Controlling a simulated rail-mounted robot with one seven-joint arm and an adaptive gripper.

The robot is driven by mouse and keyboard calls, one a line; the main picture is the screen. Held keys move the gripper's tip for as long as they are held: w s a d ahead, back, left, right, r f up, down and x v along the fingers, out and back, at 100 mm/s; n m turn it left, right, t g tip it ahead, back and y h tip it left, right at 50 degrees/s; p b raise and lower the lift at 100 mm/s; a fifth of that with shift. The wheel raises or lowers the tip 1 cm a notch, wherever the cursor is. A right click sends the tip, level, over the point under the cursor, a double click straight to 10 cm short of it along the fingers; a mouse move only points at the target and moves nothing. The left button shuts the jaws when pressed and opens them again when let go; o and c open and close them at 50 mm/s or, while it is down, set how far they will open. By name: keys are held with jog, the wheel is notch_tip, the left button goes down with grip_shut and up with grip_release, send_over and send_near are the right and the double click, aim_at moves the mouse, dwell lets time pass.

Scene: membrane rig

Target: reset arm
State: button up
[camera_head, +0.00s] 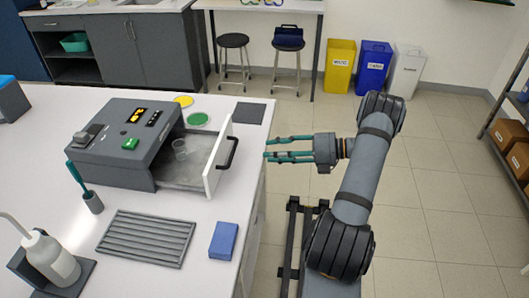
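My arm (367,180) stands to the right of the white bench, bent at the elbow. My gripper (266,149) points left, just off the bench's right edge and to the right of the open drawer. Its two teal fingers are apart, with nothing visible between them. The grey machine (130,135) on the bench has lit displays and a green button. Its white-fronted drawer (217,165) is pulled out to the right, with a dark handle (228,153) facing my gripper.
On the bench (190,240) are a ribbed grey rack (146,238), a blue block (223,240), a wash bottle (50,258), a holder with a teal-handled tool (93,202), yellow and green discs (198,119) and a dark mat (249,113). Open floor lies right of my arm; shelves stand far right.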

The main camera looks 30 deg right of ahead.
aim_at(232, 153)
dwell(0.3)
jog(key=x, duration=1.2)
jog(key=shift+w, duration=0.1)
jog(key=shift+a, duration=0.25)
jog(key=shift+d, duration=0.15)
